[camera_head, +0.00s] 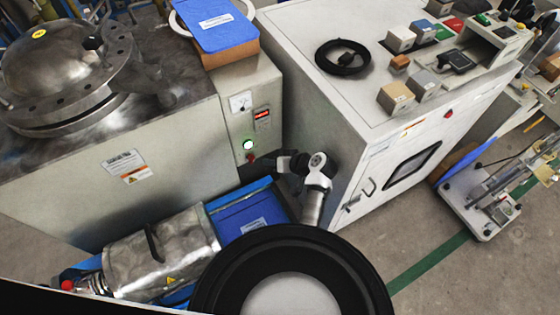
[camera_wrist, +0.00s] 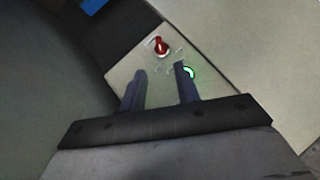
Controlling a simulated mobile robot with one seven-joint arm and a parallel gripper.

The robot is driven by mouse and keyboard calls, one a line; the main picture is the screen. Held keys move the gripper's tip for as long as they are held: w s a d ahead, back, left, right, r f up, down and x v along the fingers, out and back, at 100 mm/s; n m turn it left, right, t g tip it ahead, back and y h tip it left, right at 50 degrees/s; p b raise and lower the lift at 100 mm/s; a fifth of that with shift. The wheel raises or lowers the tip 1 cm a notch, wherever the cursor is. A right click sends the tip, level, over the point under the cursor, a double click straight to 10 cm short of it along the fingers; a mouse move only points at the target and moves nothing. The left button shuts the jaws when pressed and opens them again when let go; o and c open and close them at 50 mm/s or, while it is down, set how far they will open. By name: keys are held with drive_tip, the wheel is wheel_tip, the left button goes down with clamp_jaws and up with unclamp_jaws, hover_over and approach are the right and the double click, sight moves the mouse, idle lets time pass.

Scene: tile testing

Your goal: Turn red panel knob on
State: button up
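The red knob (camera_wrist: 160,45) sits on the light-grey panel, just past my fingertips in the wrist view. It also shows small in the head view (camera_head: 251,157), below the lit green lamp (camera_head: 248,144). My gripper (camera_wrist: 159,69) is open, its two dark fingers apart with nothing between them. The knob lies ahead of the gap between the fingers, apart from them. In the head view my gripper (camera_head: 281,163) is beside the panel, just right of the knob. The right finger partly covers the green lamp (camera_wrist: 189,72) in the wrist view. The knob's exact turn angle is too small to read.
The panel cabinet (camera_head: 236,108) also has a gauge (camera_head: 240,102) and a red display (camera_head: 262,114). A white cabinet (camera_head: 330,115) stands close on the right of my gripper. A blue container (camera_head: 245,216) and a metal cylinder (camera_head: 160,252) lie below.

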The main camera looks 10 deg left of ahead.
drive_tip(key=shift+v, duration=1.55)
drive_tip(key=shift+a, duration=0.1)
